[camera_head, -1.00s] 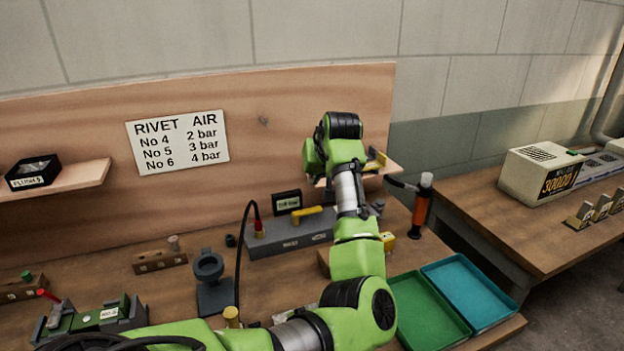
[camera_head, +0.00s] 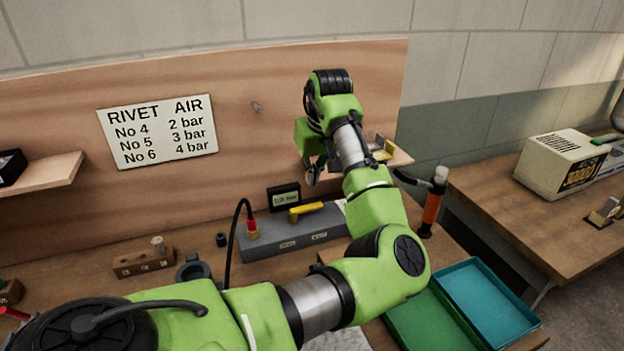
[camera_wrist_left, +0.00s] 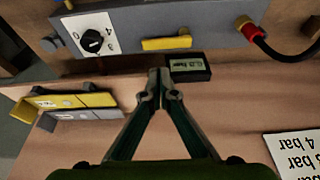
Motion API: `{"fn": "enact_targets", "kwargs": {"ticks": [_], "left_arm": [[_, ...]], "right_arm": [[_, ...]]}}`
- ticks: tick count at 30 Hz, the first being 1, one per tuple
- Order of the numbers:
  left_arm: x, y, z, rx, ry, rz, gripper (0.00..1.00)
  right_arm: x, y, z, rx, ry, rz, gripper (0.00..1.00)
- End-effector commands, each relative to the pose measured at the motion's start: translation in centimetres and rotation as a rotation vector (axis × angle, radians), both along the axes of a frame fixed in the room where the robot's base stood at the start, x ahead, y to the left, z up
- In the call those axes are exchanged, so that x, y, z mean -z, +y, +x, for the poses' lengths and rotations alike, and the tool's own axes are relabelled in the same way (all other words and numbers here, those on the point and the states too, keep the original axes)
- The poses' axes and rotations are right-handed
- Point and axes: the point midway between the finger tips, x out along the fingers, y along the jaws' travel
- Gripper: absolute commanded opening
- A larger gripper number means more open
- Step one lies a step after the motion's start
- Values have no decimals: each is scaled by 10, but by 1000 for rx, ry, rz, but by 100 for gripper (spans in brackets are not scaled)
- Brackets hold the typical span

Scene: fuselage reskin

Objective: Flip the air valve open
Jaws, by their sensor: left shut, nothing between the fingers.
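The air valve's yellow lever (camera_head: 306,211) lies along the top of a grey box (camera_head: 290,236) on the bench. My left gripper (camera_head: 313,176) is above and behind the box, near the wooden back panel, apart from the lever. In the left wrist view, its fingertips (camera_wrist_left: 160,82) meet and hold nothing, just below the lever in the picture. My right gripper is not in view.
A small black display (camera_head: 284,197) stands behind the box, close to the fingers. A black hose with a red fitting (camera_head: 252,226) rises at the box's left end. A dial (camera_wrist_left: 92,41) is on the box. A small shelf (camera_head: 398,157) is right of my gripper.

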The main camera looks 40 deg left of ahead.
Motion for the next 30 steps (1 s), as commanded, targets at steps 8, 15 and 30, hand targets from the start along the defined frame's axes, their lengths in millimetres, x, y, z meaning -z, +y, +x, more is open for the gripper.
{"fn": "enact_targets", "kwargs": {"ticks": [8, 15, 30], "left_arm": [[48, 15, 7, 0, 3, -2, 0], [72, 22, 11, 1, 1, 1, 0], [75, 24, 12, 4, 0, 0, 0]], "right_arm": [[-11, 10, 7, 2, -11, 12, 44], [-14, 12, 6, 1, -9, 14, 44], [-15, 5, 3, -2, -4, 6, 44]]}}
